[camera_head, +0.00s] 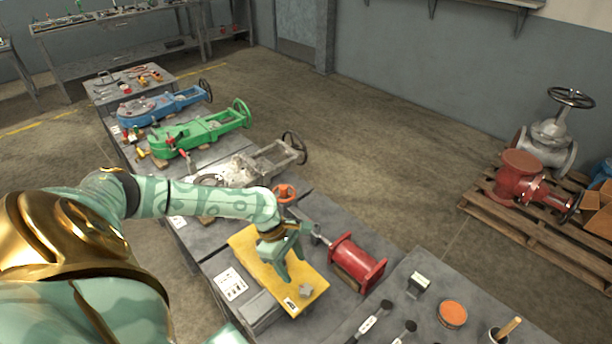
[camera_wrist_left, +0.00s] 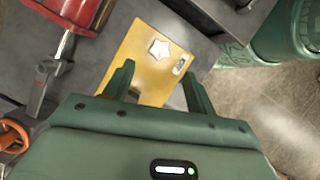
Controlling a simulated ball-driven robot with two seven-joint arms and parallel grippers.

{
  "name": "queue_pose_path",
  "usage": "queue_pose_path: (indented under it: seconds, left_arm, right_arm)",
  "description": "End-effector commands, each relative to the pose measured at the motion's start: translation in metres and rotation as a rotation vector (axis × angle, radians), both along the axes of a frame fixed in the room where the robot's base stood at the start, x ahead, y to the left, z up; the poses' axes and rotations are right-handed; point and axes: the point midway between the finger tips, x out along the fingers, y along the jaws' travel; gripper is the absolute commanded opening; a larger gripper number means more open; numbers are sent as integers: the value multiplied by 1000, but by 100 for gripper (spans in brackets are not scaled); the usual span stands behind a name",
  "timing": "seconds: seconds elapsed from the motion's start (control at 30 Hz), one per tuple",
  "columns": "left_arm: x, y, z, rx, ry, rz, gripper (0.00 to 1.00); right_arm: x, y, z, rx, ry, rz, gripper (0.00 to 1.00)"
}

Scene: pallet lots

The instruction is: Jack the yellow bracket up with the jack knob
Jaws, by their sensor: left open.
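The yellow bracket (camera_head: 250,245) is a flat yellow plate lying on the grey bench, and it also shows in the left wrist view (camera_wrist_left: 126,58). The jack knob (camera_head: 305,290) is a small grey star-shaped knob at the bracket's near right end. In the left wrist view the knob (camera_wrist_left: 160,49) looks pale, close to a small label. My left gripper (camera_head: 290,264) is open above the bracket. In the left wrist view its fingertips (camera_wrist_left: 157,71) point toward the knob, which is beyond them with nothing between the fingers but bracket surface. My right gripper is out of view.
A red cylinder-like fixture (camera_head: 356,262) lies right of the bracket. An orange handwheel (camera_head: 284,193) stands behind it. Blue (camera_head: 165,105), green (camera_head: 200,130) and grey (camera_head: 262,162) valve bodies line the bench beyond. A white card (camera_head: 230,284) lies left of the bracket.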

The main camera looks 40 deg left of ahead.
Motion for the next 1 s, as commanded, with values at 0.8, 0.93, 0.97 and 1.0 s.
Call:
queue_pose_path:
  seconds: [0.8, 0.93, 0.97, 1.0]
  left_arm:
    - [9, -34, -84, 1, -1, -3, 56]
    - [9, -34, -84, 1, -1, -3, 20]
    - [9, -34, -84, 1, -1, -3, 12]
    - [9, -34, -84, 1, -1, -3, 11]
  right_arm:
    - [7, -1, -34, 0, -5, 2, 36]
    - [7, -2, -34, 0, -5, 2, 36]
    - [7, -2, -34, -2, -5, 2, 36]
    - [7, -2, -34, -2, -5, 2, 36]
